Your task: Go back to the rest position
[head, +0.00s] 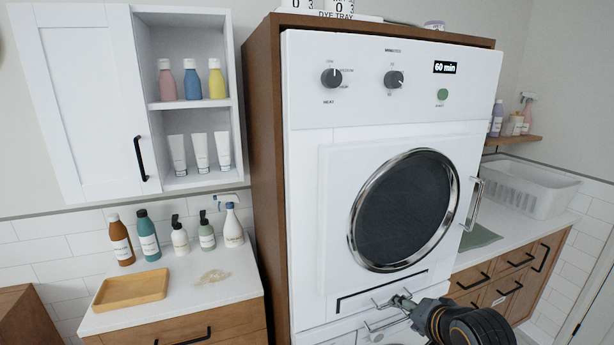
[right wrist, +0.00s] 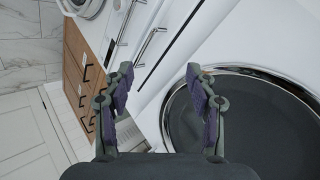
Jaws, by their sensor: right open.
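My right gripper (head: 372,314) is open and empty in the head view, low in front of the white dryer (head: 310,180), below its round door window (head: 405,212). In the right wrist view my right gripper (right wrist: 158,76) shows its two purple-padded fingers spread apart with nothing between them. The dryer front and window rim (right wrist: 172,118) fill the right of that view. I cannot tell how far the fingers are from the dryer. My left gripper is not in view.
The dryer door handle (head: 472,205) sticks out right of the window. A left counter (head: 180,310) holds several bottles and a wooden tray (head: 131,290). A right counter (head: 500,240) holds a white basket (head: 532,190). Drawers with black handles (head: 478,282) lie below it.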

